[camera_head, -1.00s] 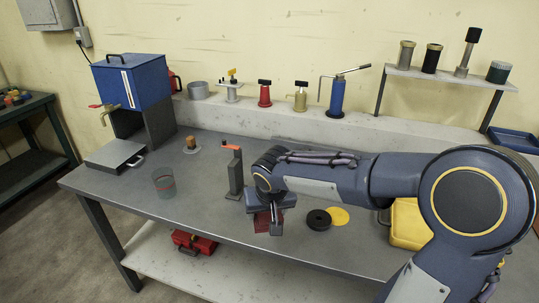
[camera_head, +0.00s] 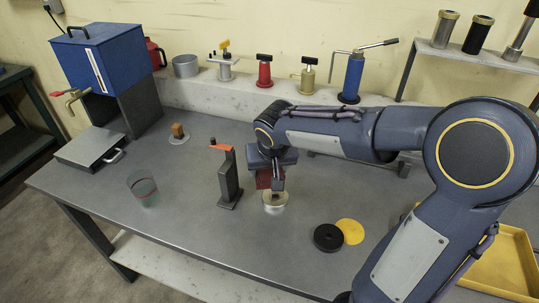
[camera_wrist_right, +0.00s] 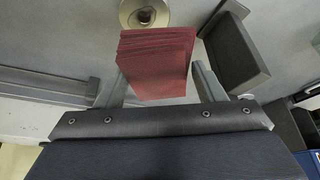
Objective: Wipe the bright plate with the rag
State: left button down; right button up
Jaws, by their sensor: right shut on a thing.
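My right gripper (camera_head: 274,181) is shut on a dark red folded rag (camera_head: 264,178) and holds it over the middle of the bench. In the right wrist view the rag (camera_wrist_right: 158,62) sits between the two fingers. A shiny pale round piece with a raised centre (camera_head: 275,203) lies on the bench just below the gripper. It also shows beyond the rag in the wrist view (camera_wrist_right: 130,14). I cannot tell which of these is the bright plate. My left gripper is not in view.
A dark upright post with an orange lever (camera_head: 229,181) stands close left of my right gripper. A black disc (camera_head: 327,238) and yellow disc (camera_head: 350,231) lie to the right. A clear cup (camera_head: 143,190) stands left. A yellow tray (camera_head: 510,265) is at lower right.

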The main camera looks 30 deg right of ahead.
jog(key=shift+w+d, duration=0.2)
jog(key=shift+w, duration=0.15)
jog(key=shift+f, duration=0.1)
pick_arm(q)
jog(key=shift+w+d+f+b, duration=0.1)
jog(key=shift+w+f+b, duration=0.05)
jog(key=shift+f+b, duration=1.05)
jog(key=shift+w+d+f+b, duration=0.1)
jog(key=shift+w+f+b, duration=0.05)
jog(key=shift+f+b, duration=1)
pick_arm(e)
send_over(268, 194)
jog(key=s, duration=0.1)
jog(key=shift+a+f, duration=0.1)
jog(key=shift+f, duration=2.8)
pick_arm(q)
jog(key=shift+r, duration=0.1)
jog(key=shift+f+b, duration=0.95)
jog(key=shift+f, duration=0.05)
pick_arm(e)
jog(key=shift+f, duration=1)
